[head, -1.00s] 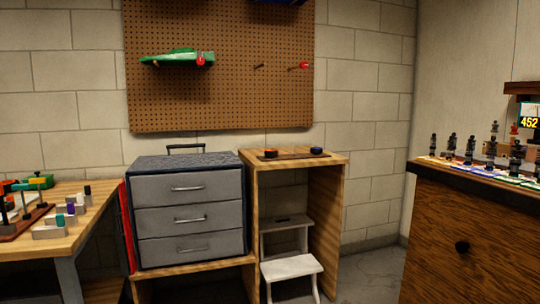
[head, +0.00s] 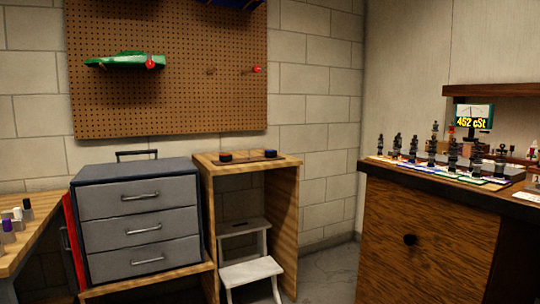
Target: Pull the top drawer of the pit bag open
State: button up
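The pit bag (head: 138,222) is a dark blue-grey case with three grey drawers, standing on a low wooden stand at the left of the head view. Its top drawer (head: 110,203) is shut, with a metal bar handle (head: 140,197) across its front. The middle and bottom drawers below it are also shut. A black carry handle rises behind the top of the bag. My gripper is not in view, and nothing touches the drawer handles.
A taller wooden stand (head: 205,230) is right of the bag, with a white step stool (head: 250,272) in it. A workbench (head: 22,250) is at the left edge. A dark wood cabinet (head: 430,230) stands at the right. Floor shows between stool and cabinet.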

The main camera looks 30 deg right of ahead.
aim_at(109, 199)
jog(key=k, duration=0.55)
jog(key=u, duration=0.55)
jog(key=i, duration=1.6)
jog(key=z, duration=0.55)
